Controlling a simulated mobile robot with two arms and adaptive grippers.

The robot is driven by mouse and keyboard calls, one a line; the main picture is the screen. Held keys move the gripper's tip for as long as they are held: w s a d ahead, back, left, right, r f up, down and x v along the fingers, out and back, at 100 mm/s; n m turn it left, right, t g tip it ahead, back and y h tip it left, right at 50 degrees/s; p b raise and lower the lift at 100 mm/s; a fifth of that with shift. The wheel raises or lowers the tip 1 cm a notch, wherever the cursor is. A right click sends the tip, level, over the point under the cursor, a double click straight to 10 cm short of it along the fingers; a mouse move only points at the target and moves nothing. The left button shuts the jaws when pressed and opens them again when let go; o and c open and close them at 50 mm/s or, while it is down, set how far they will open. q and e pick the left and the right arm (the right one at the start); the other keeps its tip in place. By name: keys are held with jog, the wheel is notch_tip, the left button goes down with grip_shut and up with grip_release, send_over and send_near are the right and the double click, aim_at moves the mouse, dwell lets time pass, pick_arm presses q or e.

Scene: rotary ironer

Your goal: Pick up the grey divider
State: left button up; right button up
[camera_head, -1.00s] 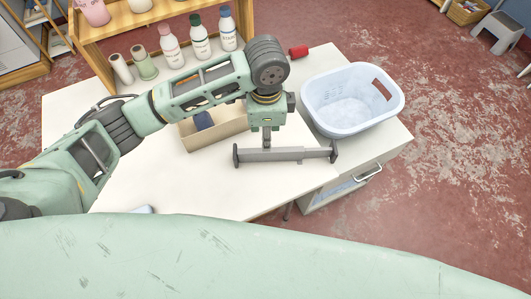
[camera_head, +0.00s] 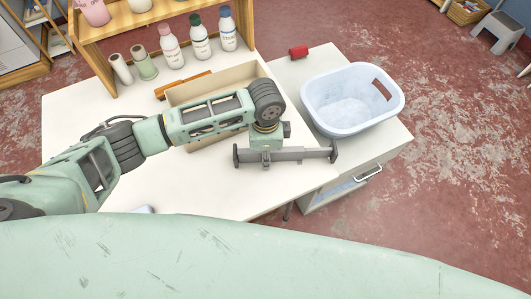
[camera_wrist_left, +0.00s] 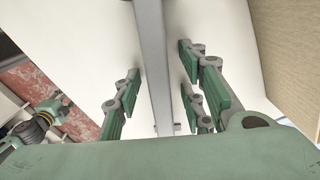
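The grey divider (camera_head: 305,154) lies on the white table as a long bar with a wider pad at each end. My left gripper (camera_head: 267,158) is lowered over the bar, a little left of its middle. In the left wrist view the divider (camera_wrist_left: 154,65) runs between my open left fingers (camera_wrist_left: 161,90), with gaps visible on both sides. The gripper body hides part of the bar in the head view.
An open beige box (camera_head: 239,76) stands behind my left arm. A pale blue basket (camera_head: 352,100) sits to the right, with a red object (camera_head: 299,52) behind it. Bottles (camera_head: 200,38) stand at the back. The table's front left is mostly clear.

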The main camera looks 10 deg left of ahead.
pick_arm(q)
jog(key=shift+c, duration=0.5)
grip_shut()
notch_tip(320, 180, up, 10)
jog(key=shift+r, duration=0.1)
dwell(0.4)
notch_tip(320, 180, down, 7)
jog(key=shift+f, duration=0.1)
dwell(0.4)
